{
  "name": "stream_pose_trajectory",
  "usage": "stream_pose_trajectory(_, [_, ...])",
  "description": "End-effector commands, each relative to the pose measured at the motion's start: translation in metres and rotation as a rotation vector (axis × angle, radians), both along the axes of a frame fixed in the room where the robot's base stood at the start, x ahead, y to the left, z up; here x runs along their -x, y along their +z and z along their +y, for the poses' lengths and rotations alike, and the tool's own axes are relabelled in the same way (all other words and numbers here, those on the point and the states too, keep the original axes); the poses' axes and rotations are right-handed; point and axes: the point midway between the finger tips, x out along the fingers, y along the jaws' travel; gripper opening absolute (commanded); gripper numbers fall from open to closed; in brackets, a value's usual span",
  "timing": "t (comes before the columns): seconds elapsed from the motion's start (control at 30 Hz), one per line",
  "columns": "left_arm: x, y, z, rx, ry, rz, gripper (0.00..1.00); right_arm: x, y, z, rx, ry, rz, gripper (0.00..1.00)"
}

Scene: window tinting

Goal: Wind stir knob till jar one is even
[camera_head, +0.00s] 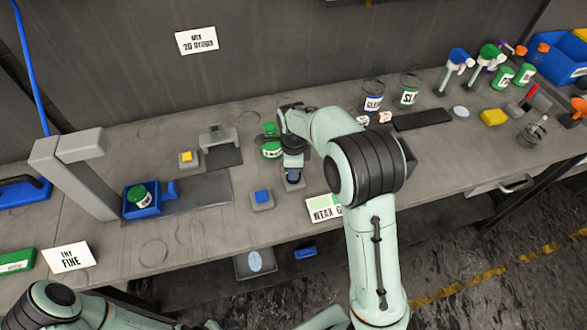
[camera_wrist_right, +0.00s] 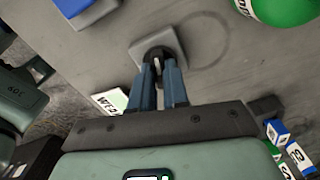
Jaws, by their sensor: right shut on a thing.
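My right gripper (camera_head: 293,176) reaches down over the worktop at the middle of the head view. In the right wrist view (camera_wrist_right: 160,85) its two blue-grey fingers are shut on a dark round knob (camera_wrist_right: 157,53) on a square grey base (camera_wrist_right: 172,37). The base also shows under the gripper in the head view (camera_head: 292,186). A green-and-white jar (camera_head: 271,150) stands just behind and left of the gripper, partly hidden by my arm. Another green-topped jar (camera_head: 140,197) stands in a blue tray at left. I cannot tell which is jar one. My left gripper is out of view.
A blue button (camera_head: 262,196) and a yellow button (camera_head: 187,157) on grey blocks stand left of my gripper. A card (camera_head: 325,208) lies in front, near the bench edge. Jars (camera_head: 373,100), spray bottles (camera_head: 487,56) and a blue bin (camera_head: 560,60) stand at right.

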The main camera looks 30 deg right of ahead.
Motion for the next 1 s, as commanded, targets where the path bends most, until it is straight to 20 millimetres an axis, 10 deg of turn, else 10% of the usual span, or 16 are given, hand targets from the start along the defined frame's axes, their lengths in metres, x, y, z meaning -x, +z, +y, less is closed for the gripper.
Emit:
stream_pose_trajectory(0.23, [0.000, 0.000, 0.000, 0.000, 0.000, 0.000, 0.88, -0.002, 0.002, -0.001, 0.001, 0.000, -0.006, 0.00])
stream_pose_trajectory(0.33, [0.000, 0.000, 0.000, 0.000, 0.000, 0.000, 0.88, -0.001, 0.002, 0.000, 0.001, 0.001, -0.005, 0.40])
stream_pose_trajectory(0.73, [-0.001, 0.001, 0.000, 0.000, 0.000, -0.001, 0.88, -0.001, 0.008, 0.000, 0.000, 0.002, -0.004, 0.40])
stream_pose_trajectory(1.0, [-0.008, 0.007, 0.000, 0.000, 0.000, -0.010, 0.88, -0.002, 0.061, 0.000, -0.001, 0.002, -0.011, 0.40])
